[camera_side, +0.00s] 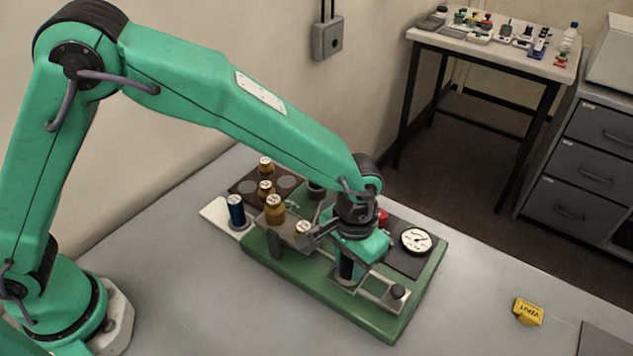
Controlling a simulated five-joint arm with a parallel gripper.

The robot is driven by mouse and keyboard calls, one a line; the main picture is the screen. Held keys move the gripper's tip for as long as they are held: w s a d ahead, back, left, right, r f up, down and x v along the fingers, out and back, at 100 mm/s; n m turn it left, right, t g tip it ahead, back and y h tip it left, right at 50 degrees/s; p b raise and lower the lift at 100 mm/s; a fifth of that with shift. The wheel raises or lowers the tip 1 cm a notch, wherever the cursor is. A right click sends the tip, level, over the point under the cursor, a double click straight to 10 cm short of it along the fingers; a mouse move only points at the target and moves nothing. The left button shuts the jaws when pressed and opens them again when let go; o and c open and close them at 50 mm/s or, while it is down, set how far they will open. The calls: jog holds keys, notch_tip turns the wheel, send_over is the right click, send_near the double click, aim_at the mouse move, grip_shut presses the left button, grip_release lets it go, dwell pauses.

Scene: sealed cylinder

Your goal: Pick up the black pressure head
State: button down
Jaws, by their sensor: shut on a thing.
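My gripper (350,262) points down over the green base plate (318,290), right of its middle. Its jaws are shut on a dark upright cylindrical piece, which looks to be the black pressure head (346,270). The gripper body hides most of this piece. Its lower end is just above or touching a silver metal block (344,286); I cannot tell which.
Several amber bottles (274,210) and a blue cylinder (236,211) stand left of the gripper.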

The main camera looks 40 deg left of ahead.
jog(key=shift+r, duration=0.45)
notch_tip(320, 180, up, 3)
jog(key=shift+r, duration=0.1)
jog(key=s+d+r, duration=0.3)
jog(key=s+r, duration=0.4)
jog(key=s, duration=0.4)
jog(key=shift+d, duration=0.35)
jog(key=shift+f, duration=0.1)
